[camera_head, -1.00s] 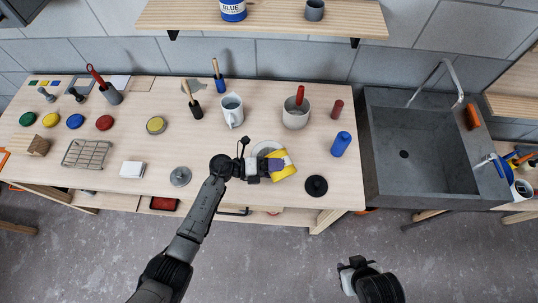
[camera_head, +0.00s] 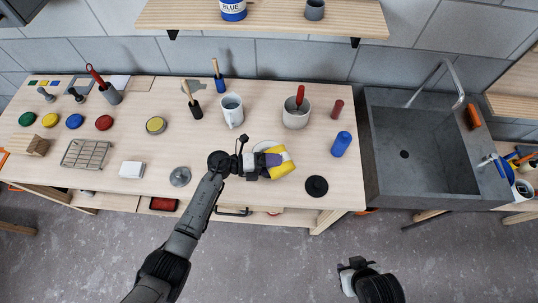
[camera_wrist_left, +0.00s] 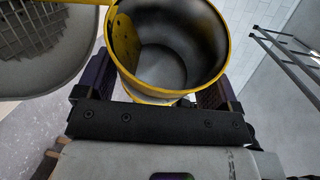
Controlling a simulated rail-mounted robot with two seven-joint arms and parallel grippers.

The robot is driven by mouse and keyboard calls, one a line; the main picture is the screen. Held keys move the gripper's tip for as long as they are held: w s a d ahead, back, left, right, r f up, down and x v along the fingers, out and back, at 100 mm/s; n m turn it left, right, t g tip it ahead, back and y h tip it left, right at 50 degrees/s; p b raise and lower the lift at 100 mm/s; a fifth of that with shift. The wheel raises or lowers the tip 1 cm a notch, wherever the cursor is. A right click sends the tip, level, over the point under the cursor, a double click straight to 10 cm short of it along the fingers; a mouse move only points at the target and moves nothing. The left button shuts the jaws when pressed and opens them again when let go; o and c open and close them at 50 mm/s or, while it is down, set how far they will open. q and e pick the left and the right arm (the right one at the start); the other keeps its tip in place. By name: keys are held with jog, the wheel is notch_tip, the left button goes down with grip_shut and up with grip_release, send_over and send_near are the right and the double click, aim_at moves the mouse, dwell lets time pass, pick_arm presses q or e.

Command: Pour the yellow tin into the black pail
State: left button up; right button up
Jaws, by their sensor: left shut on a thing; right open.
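The yellow tin (camera_head: 285,168) is in the jaws of my left gripper (camera_head: 271,161), above the front of the bench. In the left wrist view the tin (camera_wrist_left: 222,62) sits between the two fingers. Its open mouth faces the camera, with a grey inside and yellow on the left inner wall. My right gripper (camera_head: 357,264) is open and empty, low in front of the bench. I cannot make out a black pail for certain; a flat black disc (camera_head: 316,186) lies right of the tin. A pale round thing (camera_head: 262,147) is partly hidden behind the tin.
A grey pot (camera_head: 296,119) with a red-handled tool, a white mug (camera_head: 232,112) and a blue cylinder (camera_head: 341,144) stand nearby. A metal lid (camera_head: 180,176) lies left of my left gripper. A sink (camera_head: 403,175) is at the right.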

pick_arm(q)
jog(key=shift+w+a+r+n, duration=0.15)
jog(key=shift+w+r+n, duration=0.15)
jog(key=shift+n, duration=0.1)
dwell(0.6)
jog(key=shift+w+r+n+h, duration=0.1)
jog(key=shift+r+n+h, duration=0.05)
jog(key=shift+n+h, duration=0.15)
dwell(0.4)
jog(key=shift+w+a+f+n+b, duration=0.1)
jog(key=shift+w+f+n+b, duration=0.15)
jog(key=shift+b, duration=0.2)
